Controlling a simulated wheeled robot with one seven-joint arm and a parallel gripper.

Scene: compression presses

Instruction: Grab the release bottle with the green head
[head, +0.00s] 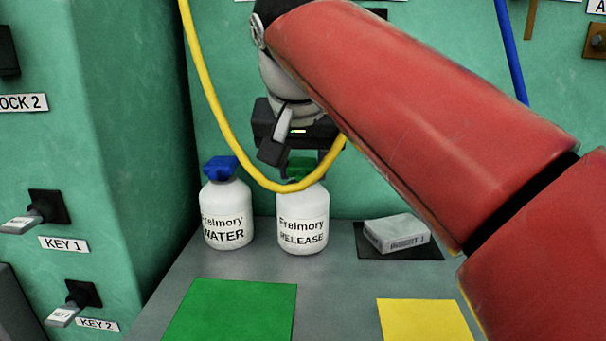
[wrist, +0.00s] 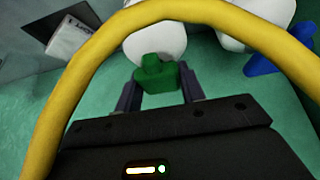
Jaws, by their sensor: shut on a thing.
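The release bottle (head: 303,222) is white with a green head and a label reading "Frelmory RELEASE". It stands upright on the grey surface in the head view. My gripper (wrist: 160,88) is shut on its green head (wrist: 162,76), with one dark finger on each side in the wrist view. In the head view my gripper (head: 300,165) comes down on the bottle from above. A yellow hose (head: 232,137) hangs in front of it and partly hides the head and fingers.
A white water bottle (head: 227,215) with a blue head stands close to the left. A grey insert block (head: 396,233) lies on a black pad to the right. Green (head: 232,312) and yellow (head: 424,320) squares lie in front. Green walls stand behind and left.

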